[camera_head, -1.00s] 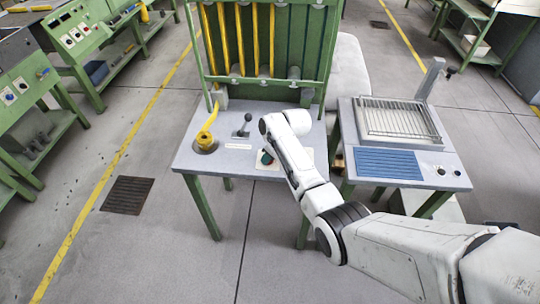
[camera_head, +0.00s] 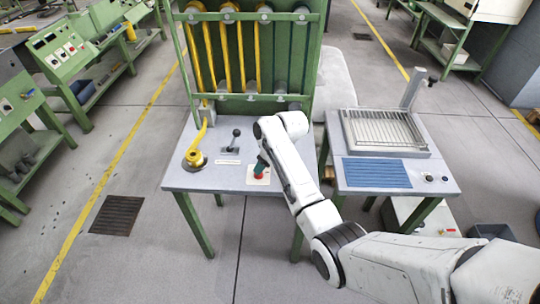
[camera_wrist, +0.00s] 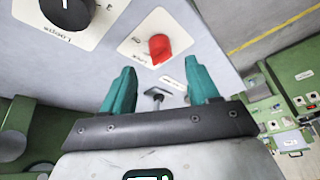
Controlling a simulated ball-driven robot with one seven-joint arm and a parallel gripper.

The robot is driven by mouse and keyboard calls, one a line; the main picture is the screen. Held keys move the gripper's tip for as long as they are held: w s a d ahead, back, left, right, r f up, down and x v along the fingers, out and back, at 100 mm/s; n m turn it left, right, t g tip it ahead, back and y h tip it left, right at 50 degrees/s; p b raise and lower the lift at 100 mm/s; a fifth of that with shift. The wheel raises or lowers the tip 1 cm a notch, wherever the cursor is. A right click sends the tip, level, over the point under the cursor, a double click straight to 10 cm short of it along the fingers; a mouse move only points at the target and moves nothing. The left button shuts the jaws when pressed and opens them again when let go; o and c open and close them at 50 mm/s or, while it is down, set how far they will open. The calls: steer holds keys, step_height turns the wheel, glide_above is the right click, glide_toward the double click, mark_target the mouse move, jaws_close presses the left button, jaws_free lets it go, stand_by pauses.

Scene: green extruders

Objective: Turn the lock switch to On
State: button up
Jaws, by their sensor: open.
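A larger black round knob (camera_wrist: 68,12) on another white plate is cut off at the wrist view's top left. My arm hides part of the panel.
A small lever (camera_head: 234,140) stands left of the red knob. A yellow hose (camera_head: 195,153) rises from the grey tabletop (camera_head: 178,180) at its left. A green frame with yellow tubes (camera_head: 245,60) stands behind. A second table (camera_head: 440,184) is at the right.

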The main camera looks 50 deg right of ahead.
steer(key=shift+v, duration=2.7)
steer(key=s+a+f+g, duration=0.2)
steer(key=s+a+f, duration=0.4)
steer(key=s+a, duration=0.85)
steer(key=s, duration=0.6)
steer(key=s+a+r+m+g+h, duration=0.1)
steer(key=s+a, duration=0.3)
steer(key=s, duration=0.5)
steer(key=shift+s+m, duration=0.3)
steer(key=shift+s, duration=0.05)
steer(key=shift+a+r, duration=0.1)
steer(key=shift+a, duration=0.05)
